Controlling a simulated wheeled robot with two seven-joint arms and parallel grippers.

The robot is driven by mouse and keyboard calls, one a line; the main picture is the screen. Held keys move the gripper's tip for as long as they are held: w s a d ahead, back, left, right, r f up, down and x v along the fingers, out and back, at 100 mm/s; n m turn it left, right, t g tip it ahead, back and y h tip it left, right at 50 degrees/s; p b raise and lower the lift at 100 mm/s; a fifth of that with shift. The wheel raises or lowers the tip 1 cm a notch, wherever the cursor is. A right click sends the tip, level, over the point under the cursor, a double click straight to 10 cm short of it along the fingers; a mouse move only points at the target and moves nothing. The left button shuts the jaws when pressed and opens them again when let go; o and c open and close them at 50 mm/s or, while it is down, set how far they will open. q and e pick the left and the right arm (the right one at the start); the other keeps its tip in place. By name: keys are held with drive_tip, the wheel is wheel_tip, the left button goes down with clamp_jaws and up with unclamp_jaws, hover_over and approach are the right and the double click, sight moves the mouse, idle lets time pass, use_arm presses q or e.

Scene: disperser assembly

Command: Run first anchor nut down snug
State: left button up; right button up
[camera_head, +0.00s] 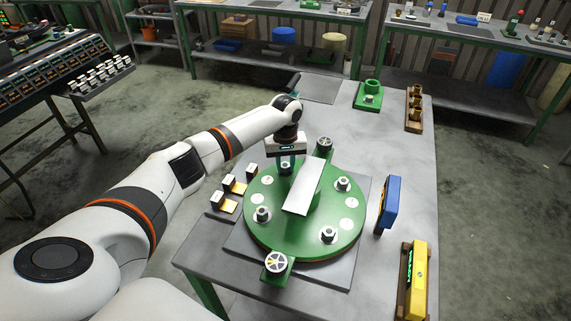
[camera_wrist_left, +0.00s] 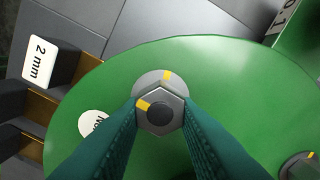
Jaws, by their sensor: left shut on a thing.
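My left gripper (camera_head: 286,163) reaches over the far left side of the round green plate (camera_head: 300,240). In the left wrist view its two teal fingers are shut on the sides of a hex nut (camera_wrist_left: 160,118) around a dark stud. The nut has a yellow mark on its left side. A pale washer or seat (camera_wrist_left: 160,80) behind it has a yellow mark at its top, so the two marks are not in line. Whether the nut touches the seat cannot be told. Other nuts on the plate are free: near left (camera_head: 262,214), near right (camera_head: 328,234), far right (camera_head: 342,184). My right gripper is not in view.
A slanted grey plate (camera_head: 304,188) rises mid-plate, close right of my gripper. Handwheels stand at the far (camera_head: 325,145) and near (camera_head: 276,263) edges. Labelled blocks (camera_head: 236,184) lie left. A blue device (camera_head: 389,203) and yellow device (camera_head: 415,280) stand right.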

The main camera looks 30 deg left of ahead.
use_arm(q)
drive_tip(key=m+p, duration=0.1)
drive_tip(key=m, duration=0.1)
drive_tip(key=shift+r+m+p, duration=0.15)
drive_tip(key=shift+m+p, duration=0.15)
drive_tip(key=shift+p, duration=0.05)
drive_tip(key=shift+a+m+p, duration=0.1)
drive_tip(key=shift+m+p, duration=0.35)
drive_tip(key=shift+m, duration=0.45)
drive_tip(key=m, duration=0.2)
drive_tip(key=shift+m+p, duration=0.4)
drive_tip(key=m, duration=0.2)
drive_tip(key=shift+a+m, duration=0.1)
drive_tip(key=shift+m, duration=0.2)
drive_tip(key=m, duration=0.4)
drive_tip(key=shift+a+p, duration=0.15)
drive_tip(key=shift+p, duration=0.15)
drive_tip(key=shift+w+a+m, duration=0.1)
drive_tip(key=shift+w+m, duration=0.05)
drive_tip(key=shift+m, duration=2.65)
drive_tip(key=o, duration=1)
